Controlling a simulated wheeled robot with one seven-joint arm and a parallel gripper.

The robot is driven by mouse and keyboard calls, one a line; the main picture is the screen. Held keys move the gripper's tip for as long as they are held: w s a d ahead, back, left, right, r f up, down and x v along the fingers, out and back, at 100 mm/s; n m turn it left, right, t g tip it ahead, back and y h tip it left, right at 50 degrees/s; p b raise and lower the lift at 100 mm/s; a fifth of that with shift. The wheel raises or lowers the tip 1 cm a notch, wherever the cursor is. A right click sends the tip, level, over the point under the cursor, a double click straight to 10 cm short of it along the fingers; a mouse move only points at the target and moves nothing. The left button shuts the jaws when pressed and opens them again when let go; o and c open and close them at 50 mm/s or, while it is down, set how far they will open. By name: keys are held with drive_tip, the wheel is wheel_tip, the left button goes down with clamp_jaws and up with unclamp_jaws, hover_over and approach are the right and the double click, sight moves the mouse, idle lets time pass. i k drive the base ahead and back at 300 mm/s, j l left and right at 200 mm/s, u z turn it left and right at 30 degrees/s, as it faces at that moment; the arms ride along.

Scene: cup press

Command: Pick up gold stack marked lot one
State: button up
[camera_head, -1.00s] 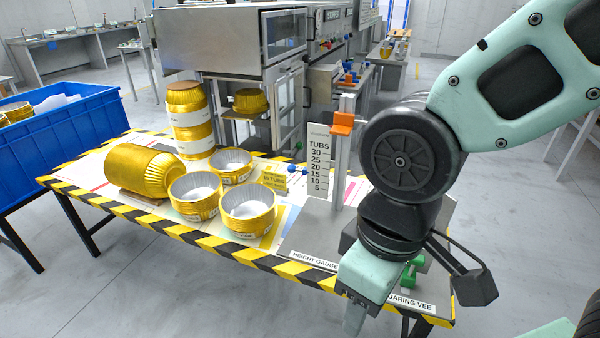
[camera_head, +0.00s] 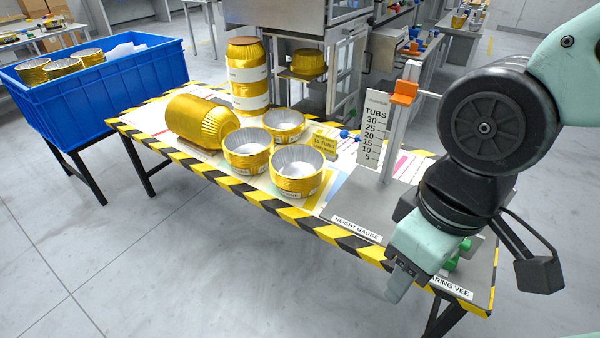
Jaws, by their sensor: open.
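Three short gold stacks of foil tubs stand upright with open tops on the table: a left one (camera_head: 247,150), a front right one (camera_head: 297,172) and a back one (camera_head: 284,124). White labels show on them, but the lot marks are too small to read. A larger gold stack (camera_head: 202,121) lies on its side behind them to the left. A tall gold stack with white bands (camera_head: 248,77) stands at the back. My gripper (camera_head: 398,284) points down at the table's front right edge, well right of the stacks, empty and apart from them. Its fingers are mostly seen edge-on.
A height gauge (camera_head: 378,128) with an orange slider stands between the stacks and my arm. A blue bin (camera_head: 110,98) holding gold tubs stands left. A machine (camera_head: 275,28) with another gold stack (camera_head: 308,64) is behind.

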sight(298, 171)
drive_tip(key=i+j+u, duration=0.35)
drive_tip(key=i+u, duration=0.2)
drive_tip(key=u, duration=0.2)
drive_tip(key=i+j+u, duration=0.1)
drive_tip(key=i+u, duration=0.25)
drive_tip(key=k, duration=0.05)
